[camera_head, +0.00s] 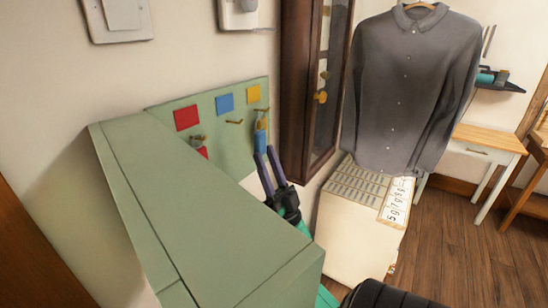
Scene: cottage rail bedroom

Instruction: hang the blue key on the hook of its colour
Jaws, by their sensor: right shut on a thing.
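A sage green board (225,148) on the wall carries a red square (187,117), a blue square (225,103) and a yellow square (253,93), each with a small brass hook beneath it. The blue square's hook (234,121) looks bare. My right gripper (264,153) is shut on the blue key (260,139), whose blue tag stands upright above the fingertips. The key's top is close below the yellow square's hook (262,110); I cannot tell whether they touch. A red tag (203,152) hangs under the red square's hook, partly hidden. My left gripper is out of view.
A sage green cabinet (190,215) stands in front of the board and hides its lower left part. A dark wooden case (308,80) stands right of the board. A grey shirt (412,90) hangs further right, above a cream box (355,235).

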